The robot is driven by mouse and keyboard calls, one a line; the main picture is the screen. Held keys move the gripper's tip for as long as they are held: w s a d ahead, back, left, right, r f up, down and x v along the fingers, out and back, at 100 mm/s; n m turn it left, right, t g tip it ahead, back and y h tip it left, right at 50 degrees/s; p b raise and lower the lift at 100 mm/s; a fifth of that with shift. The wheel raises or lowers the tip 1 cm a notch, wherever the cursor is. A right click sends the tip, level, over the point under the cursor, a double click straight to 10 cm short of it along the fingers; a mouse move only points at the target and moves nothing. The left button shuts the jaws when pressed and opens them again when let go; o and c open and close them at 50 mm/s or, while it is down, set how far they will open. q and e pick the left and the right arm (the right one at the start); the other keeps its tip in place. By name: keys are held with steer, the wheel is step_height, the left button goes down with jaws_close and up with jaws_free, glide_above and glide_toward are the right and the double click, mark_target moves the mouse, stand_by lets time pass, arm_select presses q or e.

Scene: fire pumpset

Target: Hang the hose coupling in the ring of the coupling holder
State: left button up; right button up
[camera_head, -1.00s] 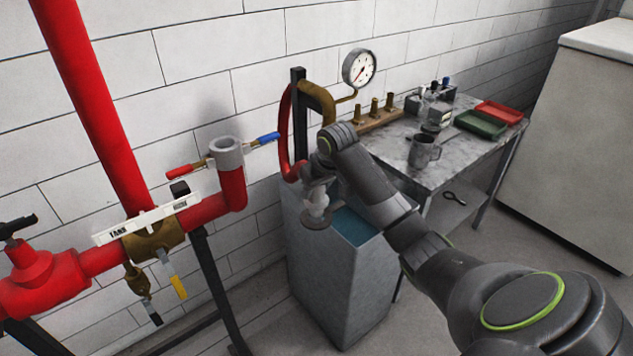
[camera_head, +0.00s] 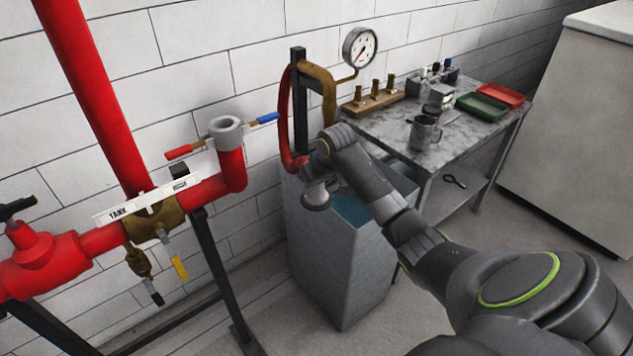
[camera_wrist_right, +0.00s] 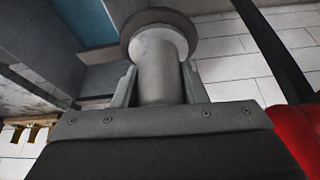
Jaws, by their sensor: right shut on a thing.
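The hose coupling is a grey cylinder with a wide round flange. It shows in the right wrist view (camera_wrist_right: 158,60) between the two fingers, with the flange at the far end. In the head view the coupling (camera_head: 316,197) is below my right wrist, in front of the grey tank's upper part. My right gripper (camera_wrist_right: 158,88) is shut on the coupling's body; in the head view its fingers are mostly hidden by the wrist. I cannot make out the coupling holder and its ring for certain. My left gripper is not in view.
The grey tank (camera_head: 340,270) holds blue-green water. A red hose (camera_head: 286,120) and a dark post (camera_head: 299,100) stand close behind my gripper. A red pipe with a grey open collar (camera_head: 225,127) is to the left. A marble-topped table (camera_head: 390,130) bears several items.

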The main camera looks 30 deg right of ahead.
steer(key=shift+r, duration=0.1)
stand_by(0.3)
steer(key=o, duration=1.4)
steer(key=shift+c, duration=0.2)
steer(key=b+v, duration=0.1)
steer(key=v, duration=1.6)
steer(key=shift+r+b, duration=0.2)
steer(key=shift+b, duration=0.15)
steer(key=shift+s+f, duration=0.1)
steer(key=shift+s, duration=0.05)
